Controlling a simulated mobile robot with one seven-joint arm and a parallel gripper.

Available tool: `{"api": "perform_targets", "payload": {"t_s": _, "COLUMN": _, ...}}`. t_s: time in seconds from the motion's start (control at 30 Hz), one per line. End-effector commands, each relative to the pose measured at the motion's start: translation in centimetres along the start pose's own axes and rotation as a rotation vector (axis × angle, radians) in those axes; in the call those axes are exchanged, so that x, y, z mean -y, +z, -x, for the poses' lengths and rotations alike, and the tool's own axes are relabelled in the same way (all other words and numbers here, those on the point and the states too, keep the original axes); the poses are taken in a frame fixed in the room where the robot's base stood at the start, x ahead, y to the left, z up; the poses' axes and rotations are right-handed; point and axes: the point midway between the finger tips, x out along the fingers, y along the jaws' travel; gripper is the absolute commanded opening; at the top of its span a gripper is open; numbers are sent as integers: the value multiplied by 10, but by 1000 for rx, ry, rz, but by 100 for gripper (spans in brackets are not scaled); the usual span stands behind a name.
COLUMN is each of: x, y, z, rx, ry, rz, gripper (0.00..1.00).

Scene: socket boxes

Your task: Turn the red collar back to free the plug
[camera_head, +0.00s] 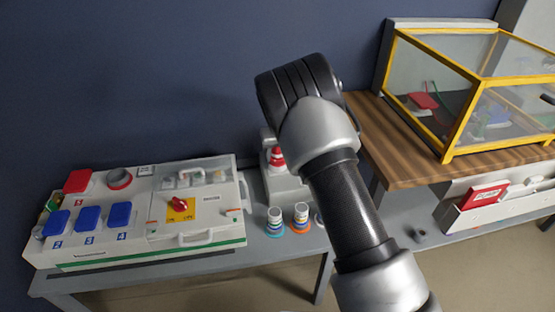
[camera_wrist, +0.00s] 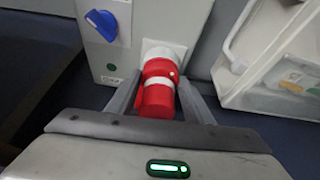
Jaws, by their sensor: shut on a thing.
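In the wrist view, a plug (camera_wrist: 155,103) with a red body and a white band sits in a socket on the front of a light grey box (camera_wrist: 185,22). The red collar (camera_wrist: 158,66) with a small white mark is at the socket end, against a pale round flange. My gripper (camera_wrist: 160,80) is shut on the red collar, one finger on each side. In the head view the red and white plug shows in part (camera_head: 276,157) on the grey box behind my arm, which hides my gripper.
A blue knob (camera_wrist: 102,24) is on the grey box, left of the plug. A panel with blue lids (camera_head: 88,219) and a red switch stands at left. Two banded cylinders (camera_head: 301,213) stand at the bench front. A yellow-framed clear case (camera_head: 455,130) is at right.

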Motion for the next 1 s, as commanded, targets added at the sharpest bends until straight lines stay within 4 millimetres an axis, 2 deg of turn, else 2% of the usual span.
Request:
{"api": "perform_targets", "payload": {"t_s": 0.5, "x": -6, "y": -1, "z": -1, "rx": 0, "ry": -159, "rz": 380, "gripper": 24}}
{"api": "perform_targets", "payload": {"t_s": 1.0, "x": -7, "y": -1, "z": -1, "rx": 2, "ry": -210, "rz": 507, "gripper": 24}}
